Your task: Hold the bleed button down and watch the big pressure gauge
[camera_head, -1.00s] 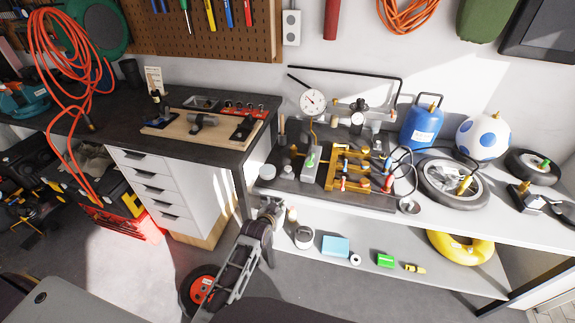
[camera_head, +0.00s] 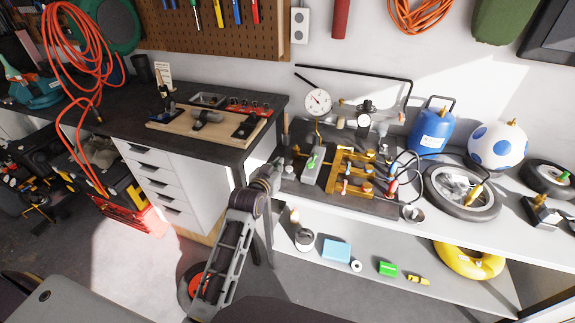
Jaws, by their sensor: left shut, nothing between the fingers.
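The big pressure gauge (camera_head: 318,101) has a round white dial and stands on a stem at the back of the dark board; its reading is too small to tell. A grey block with a green part (camera_head: 312,162) stands below it, beside a brass manifold (camera_head: 352,172) with several coloured fittings. I cannot tell which part is the bleed button. My left gripper (camera_head: 283,166) is shut and empty at the left edge of the board, left of the grey block and apart from it. My right gripper is out of view.
A smaller gauge (camera_head: 363,121) stands behind the manifold. A blue tank (camera_head: 431,130), a spotted ball (camera_head: 497,147) and a wheel (camera_head: 461,190) are to the right. A dark workbench (camera_head: 219,149) borders my arm on the left. The lower shelf (camera_head: 400,262) holds small items.

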